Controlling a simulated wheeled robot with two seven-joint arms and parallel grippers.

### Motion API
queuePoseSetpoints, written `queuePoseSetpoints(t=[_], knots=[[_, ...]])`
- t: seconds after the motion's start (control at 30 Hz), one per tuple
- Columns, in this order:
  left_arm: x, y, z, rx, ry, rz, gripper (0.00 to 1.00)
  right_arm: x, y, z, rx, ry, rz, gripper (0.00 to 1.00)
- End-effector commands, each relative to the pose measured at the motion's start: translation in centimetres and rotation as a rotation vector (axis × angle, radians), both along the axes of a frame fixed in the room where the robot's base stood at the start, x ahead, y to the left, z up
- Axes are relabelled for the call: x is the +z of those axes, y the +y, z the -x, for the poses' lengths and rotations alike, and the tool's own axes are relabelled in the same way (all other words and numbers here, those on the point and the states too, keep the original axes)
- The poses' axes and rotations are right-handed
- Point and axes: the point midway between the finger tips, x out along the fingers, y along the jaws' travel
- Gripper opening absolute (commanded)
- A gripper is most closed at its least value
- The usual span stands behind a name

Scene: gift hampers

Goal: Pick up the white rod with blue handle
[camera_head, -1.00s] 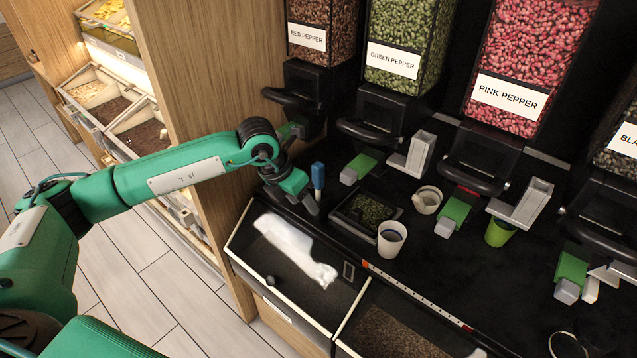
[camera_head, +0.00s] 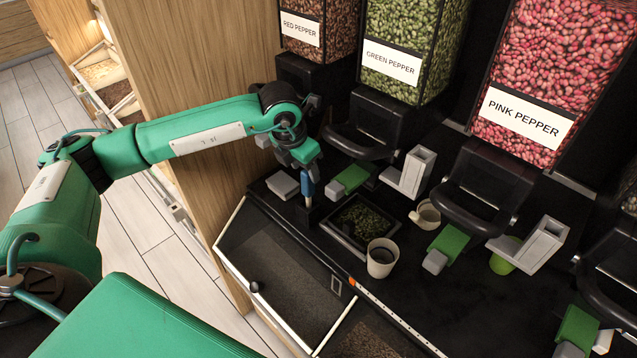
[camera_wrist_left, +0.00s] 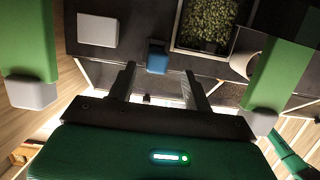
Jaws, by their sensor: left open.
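The rod's blue handle (camera_head: 308,188) stands upright on the black counter, left of the dark tray of green pepper. Its white part cannot be made out. In the left wrist view the blue handle (camera_wrist_left: 158,57) shows as a blue block just beyond and between the two fingertips. My left gripper (camera_head: 311,171) is right above the handle in the head view, pointing down at it. In the left wrist view the gripper (camera_wrist_left: 160,72) is open, with its dark fingers apart and nothing clearly held. My right gripper is not in view.
The pepper tray (camera_head: 362,222), a beige cup (camera_head: 381,258) and a smaller cup (camera_head: 427,214) stand to the right. A light grey block (camera_head: 283,186) lies to the left. Dispensers hang behind, and a wooden panel (camera_head: 205,95) rises at left.

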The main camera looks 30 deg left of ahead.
Motion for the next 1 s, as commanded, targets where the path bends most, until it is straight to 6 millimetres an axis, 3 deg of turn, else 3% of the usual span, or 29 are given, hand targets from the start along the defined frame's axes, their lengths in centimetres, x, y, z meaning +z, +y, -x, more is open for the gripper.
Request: queuePoseSetpoints(t=[0.37, 0.63, 0.93, 1.0], knots=[[-3.1, -0.2, -1.1, -0.001, 0.004, 0.001, 0.51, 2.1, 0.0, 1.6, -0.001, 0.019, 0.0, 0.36], [-6.5, -0.3, -2.1, -0.001, 0.004, 0.001, 0.51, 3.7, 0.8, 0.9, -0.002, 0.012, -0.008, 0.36], [-7.1, -0.3, -2.3, -0.001, 0.001, 0.002, 0.51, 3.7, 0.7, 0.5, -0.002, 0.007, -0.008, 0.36], [-7.1, -0.3, -2.3, -0.001, 0.001, 0.002, 0.37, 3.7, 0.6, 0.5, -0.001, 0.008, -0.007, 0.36]])
